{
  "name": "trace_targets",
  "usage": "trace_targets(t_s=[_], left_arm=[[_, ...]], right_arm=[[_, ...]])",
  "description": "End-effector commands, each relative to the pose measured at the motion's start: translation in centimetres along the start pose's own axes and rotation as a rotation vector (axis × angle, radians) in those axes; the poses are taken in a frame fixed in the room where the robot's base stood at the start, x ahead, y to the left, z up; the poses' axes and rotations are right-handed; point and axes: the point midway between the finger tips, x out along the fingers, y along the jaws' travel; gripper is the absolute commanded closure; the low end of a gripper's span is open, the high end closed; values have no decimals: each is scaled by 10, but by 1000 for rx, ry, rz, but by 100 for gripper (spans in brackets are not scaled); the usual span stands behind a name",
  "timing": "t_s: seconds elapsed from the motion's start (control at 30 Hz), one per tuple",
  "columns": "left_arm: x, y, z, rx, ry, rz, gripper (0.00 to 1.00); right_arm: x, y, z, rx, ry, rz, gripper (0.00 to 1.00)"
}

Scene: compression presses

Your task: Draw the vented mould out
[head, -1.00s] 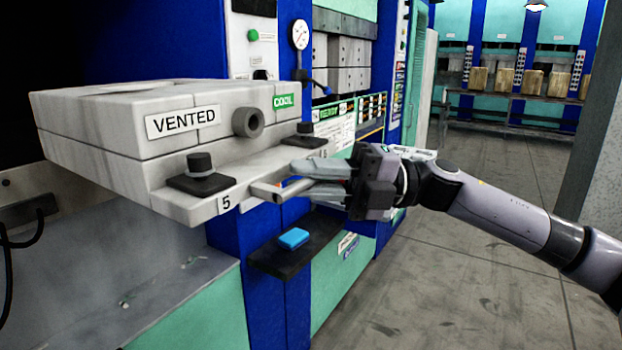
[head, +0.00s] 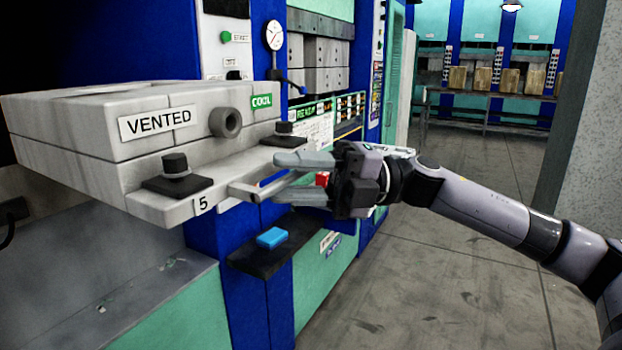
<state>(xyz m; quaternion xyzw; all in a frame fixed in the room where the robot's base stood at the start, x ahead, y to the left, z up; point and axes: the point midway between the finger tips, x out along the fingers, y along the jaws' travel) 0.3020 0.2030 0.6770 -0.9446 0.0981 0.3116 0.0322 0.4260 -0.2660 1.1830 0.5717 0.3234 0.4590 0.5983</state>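The vented mould (head: 75,130) is a pale grey block labelled VENTED, with a round port and a green COOL tag on its side. It sticks out from the press at the left, on a plate marked 5. A bar handle (head: 246,191) runs along the plate's front edge. My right gripper (head: 276,177) is at the right end of this handle. Its fingers are spread, one above and one below the bar's end, with visible space between them. Contact with the bar cannot be told. My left gripper is out of view.
Two dark clamp knobs (head: 176,168) stand on the plate. A dark shelf with a blue button (head: 271,237) juts out below the handle. A gauge (head: 274,36) and a control panel are behind. A grey pillar (head: 597,140) stands at right; the floor between is clear.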

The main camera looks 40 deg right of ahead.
Motion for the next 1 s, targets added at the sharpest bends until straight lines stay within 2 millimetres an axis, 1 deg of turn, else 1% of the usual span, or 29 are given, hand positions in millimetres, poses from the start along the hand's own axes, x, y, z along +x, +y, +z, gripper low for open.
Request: trace_targets(t_s=[0.1, 0.33, 0.6, 0.8, 1.0], left_arm=[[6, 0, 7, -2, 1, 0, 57], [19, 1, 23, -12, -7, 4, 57], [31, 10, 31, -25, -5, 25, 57], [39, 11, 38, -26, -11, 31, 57], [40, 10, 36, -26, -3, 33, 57]], right_arm=[[-9, -5, 0, 2, -3, -4, 61], [-29, -7, 0, 0, -4, -3, 61], [-46, -6, 0, 0, -2, -3, 61], [-60, -3, -1, -3, 1, 3, 61], [-69, -1, -1, -1, 1, 0, 61]])
